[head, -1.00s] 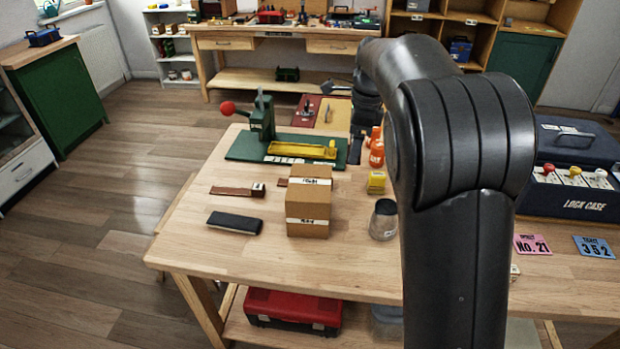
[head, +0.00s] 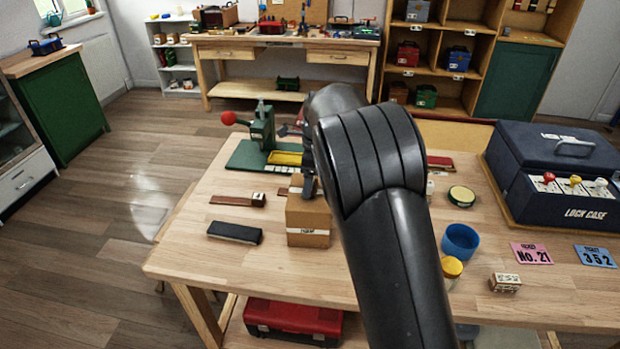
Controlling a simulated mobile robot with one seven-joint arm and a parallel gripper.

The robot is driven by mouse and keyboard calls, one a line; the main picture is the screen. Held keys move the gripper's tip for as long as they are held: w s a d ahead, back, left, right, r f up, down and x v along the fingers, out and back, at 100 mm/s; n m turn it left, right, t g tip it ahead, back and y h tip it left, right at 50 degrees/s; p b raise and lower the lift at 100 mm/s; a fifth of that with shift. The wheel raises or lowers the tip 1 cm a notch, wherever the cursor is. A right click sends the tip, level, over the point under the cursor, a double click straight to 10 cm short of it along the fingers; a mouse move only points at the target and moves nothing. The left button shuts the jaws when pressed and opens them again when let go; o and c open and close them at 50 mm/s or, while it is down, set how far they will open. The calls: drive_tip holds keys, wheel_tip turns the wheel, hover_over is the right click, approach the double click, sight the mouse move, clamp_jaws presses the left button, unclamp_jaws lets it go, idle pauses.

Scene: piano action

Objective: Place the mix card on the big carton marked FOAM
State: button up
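A brown cardboard carton (head: 308,222) stands upright near the middle of the workbench, with a white label on its front. The label is too small to read surely, so I cannot confirm it says FOAM. My gripper (head: 309,188) is at the carton's far top side, mostly hidden by my arm. I cannot see its fingertips, whether they touch the carton, or whether they hold anything. I cannot make out the mix card; it may be hidden behind my arm.
A green press (head: 262,135) stands behind the carton. A black block (head: 234,232) and a brown strip (head: 236,200) lie left. Right of my arm are a blue cup (head: 460,241), a yellow-lidded jar (head: 452,268), pink (head: 531,253) and blue (head: 595,256) tickets, and the lock case (head: 560,175).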

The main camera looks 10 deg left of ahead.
sight(315, 187)
drive_tip(key=shift+f, duration=0.2)
drive_tip(key=o, duration=1)
drive_tip(key=shift+r, duration=0.1)
wheel_tip(315, 187, up, 12)
drive_tip(key=d, duration=0.1)
drive_tip(key=s+d+r+n+t, duration=0.1)
drive_tip(key=s+d+r+n, duration=0.3)
drive_tip(key=d, duration=0.6)
drive_tip(key=s+d+r+n+t, duration=0.1)
drive_tip(key=s+d+n, duration=0.4)
drive_tip(key=s, duration=0.5)
drive_tip(key=s+d+r+n+t, duration=0.1)
drive_tip(key=s+d+n+t, duration=0.15)
drive_tip(key=s+d, duration=0.6)
drive_tip(key=s+f+n, duration=0.2)
drive_tip(key=s, duration=0.2)
drive_tip(key=s+d+f+n+h, duration=0.1)
drive_tip(key=s+n, duration=0.1)
drive_tip(key=s, duration=0.2)
drive_tip(key=s+f+n+t, duration=0.1)
drive_tip(key=s+f+n, duration=0.1)
drive_tip(key=s, duration=0.2)
drive_tip(key=shift+d+f+n, duration=0.25)
drive_tip(key=shift+d+f, duration=0.05)
